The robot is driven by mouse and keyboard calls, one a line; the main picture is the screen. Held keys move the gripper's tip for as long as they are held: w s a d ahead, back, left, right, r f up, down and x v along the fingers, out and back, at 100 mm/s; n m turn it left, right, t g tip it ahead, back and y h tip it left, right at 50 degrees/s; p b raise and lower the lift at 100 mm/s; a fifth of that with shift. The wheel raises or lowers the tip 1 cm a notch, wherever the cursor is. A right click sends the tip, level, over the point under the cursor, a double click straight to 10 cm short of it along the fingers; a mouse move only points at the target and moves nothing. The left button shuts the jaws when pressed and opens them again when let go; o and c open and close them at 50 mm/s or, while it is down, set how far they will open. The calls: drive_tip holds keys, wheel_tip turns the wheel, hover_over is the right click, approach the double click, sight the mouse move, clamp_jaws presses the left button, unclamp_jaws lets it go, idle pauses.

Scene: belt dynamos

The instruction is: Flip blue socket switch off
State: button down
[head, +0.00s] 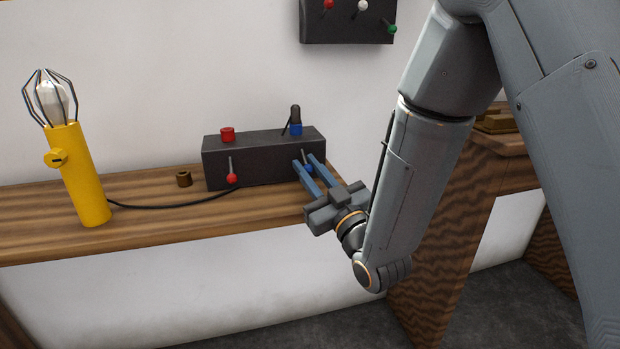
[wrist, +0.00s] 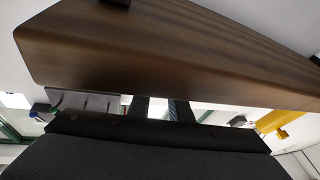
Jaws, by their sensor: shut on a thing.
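The black socket box (head: 262,152) sits on the wooden workbench against the wall in the head view. The red-tipped switch (head: 232,178) on the box front points down. The blue switch (head: 309,169) is at the right of the box front, mostly hidden by my fingers. My gripper (head: 304,160) is shut on the blue switch. In the wrist view the fingers (wrist: 160,108) show, but the switch does not.
A yellow lamp (head: 80,175) with a wire cage and bulb stands on the left, its black cable running to the box. A small brown cylinder (head: 184,179) lies between them. A dark wall panel (head: 347,22) with coloured levers hangs above. The bench front (head: 150,225) is clear.

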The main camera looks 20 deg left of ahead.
drive_tip(key=shift+f+y, duration=0.1)
drive_tip(key=shift+y, duration=0.2)
drive_tip(key=c, duration=1.6)
unclamp_jaws()
drive_tip(key=v, duration=0.7)
drive_tip(key=shift+s+d+f, duration=0.15)
drive_tip(key=shift+s+d, duration=0.05)
drive_tip(key=shift+s, duration=0.05)
